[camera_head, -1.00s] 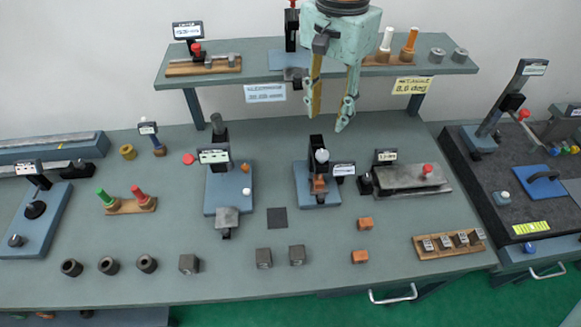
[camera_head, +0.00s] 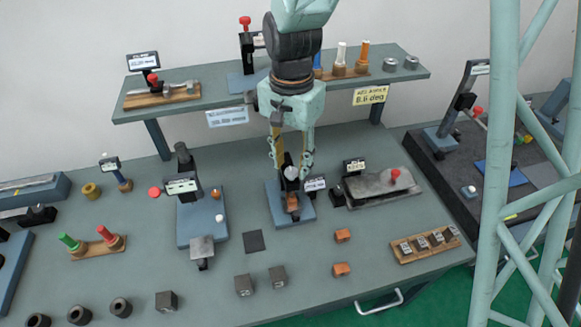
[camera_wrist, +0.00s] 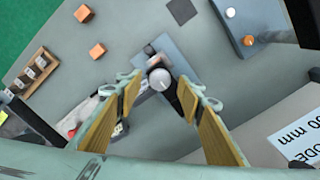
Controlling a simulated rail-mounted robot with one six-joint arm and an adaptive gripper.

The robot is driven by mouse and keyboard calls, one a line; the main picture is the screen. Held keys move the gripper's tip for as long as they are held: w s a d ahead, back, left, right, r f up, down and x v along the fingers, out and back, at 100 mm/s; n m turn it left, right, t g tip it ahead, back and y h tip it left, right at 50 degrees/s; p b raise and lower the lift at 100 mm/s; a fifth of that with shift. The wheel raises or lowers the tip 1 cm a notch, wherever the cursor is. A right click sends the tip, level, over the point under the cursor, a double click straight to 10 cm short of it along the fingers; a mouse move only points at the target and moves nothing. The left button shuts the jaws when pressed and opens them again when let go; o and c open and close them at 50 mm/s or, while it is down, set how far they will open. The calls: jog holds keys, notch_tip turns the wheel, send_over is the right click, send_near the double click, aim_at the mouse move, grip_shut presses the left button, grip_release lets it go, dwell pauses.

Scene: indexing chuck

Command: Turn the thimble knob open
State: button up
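The knob (camera_head: 291,173), a pale rounded cap that I take for the thimble knob, tops a dark upright fixture on a blue base (camera_head: 281,213). In the wrist view the knob (camera_wrist: 160,80) shows from above, with a light line across its top. My gripper (camera_head: 290,166) points down over this fixture, its two fingers on either side of the knob. In the wrist view my gripper (camera_wrist: 161,90) is open, with visible gaps beside the knob. I cannot tell whether the fingertips reach down to its height. An orange-brown block (camera_head: 292,203) sits low on the fixture's front.
A grey metal plate fixture with a red knob (camera_head: 395,175) stands to the right. Another blue-based fixture (camera_head: 187,236) stands to the left. The shelf (camera_head: 215,98) runs behind my gripper. Loose orange blocks (camera_head: 342,235) and dark blocks (camera_head: 278,276) lie in front.

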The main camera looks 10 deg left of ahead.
jog(key=shift+f, duration=0.9)
jog(key=shift+c, duration=0.4)
jog(key=c, duration=0.8)
